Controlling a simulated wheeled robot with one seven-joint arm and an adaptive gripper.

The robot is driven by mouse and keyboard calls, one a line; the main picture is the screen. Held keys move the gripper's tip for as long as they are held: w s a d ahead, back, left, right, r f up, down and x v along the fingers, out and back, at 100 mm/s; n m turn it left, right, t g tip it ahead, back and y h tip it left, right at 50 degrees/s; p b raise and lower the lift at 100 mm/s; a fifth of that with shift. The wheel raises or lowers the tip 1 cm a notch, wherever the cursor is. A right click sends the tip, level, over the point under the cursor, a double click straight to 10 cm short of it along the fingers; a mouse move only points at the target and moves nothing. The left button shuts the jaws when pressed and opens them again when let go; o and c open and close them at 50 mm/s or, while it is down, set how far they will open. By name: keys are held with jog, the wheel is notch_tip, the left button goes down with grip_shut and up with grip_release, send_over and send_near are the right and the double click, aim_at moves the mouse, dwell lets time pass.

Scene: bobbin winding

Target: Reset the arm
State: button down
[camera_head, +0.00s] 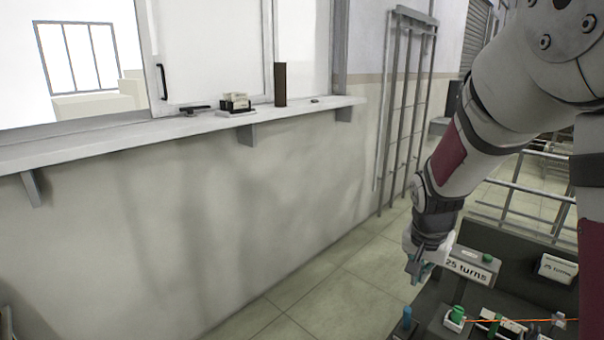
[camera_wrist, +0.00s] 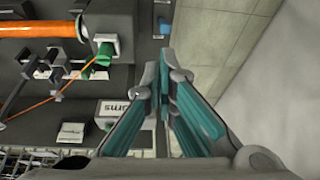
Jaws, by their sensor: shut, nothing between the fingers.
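My gripper (camera_head: 415,270) hangs at the end of my arm at the lower right of the head view, over the left edge of the dark winding bench (camera_head: 440,290). In the wrist view my gripper (camera_wrist: 165,70) has its teal finger pads together at the tips, with nothing between them. A green knob on a white block (camera_head: 456,316) is in front of that box. The fingers are apart from these things.
A small sign card (camera_head: 557,268) stands at the bench's right. A wall shelf (camera_head: 180,125) holds small items and a brown block (camera_head: 280,84). The floor (camera_head: 340,300) left of the bench is clear.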

jog(key=s+a+r+n, duration=0.2)
jog(key=s+r, duration=0.2)
jog(key=s, duration=0.4)
jog(key=s+a+r+n+t+y, duration=0.1)
jog(key=s+a+r+n, duration=0.2)
jog(key=s, duration=0.6)
jog(key=s+a+r+n+y, duration=0.1)
jog(key=s+a+r+n, duration=0.1)
jog(key=s+r, duration=0.5)
jog(key=shift+s+a+r+n+t, duration=0.2)
jog(key=shift+s+a+n+t, duration=0.15)
jog(key=shift+s+n, duration=0.3)
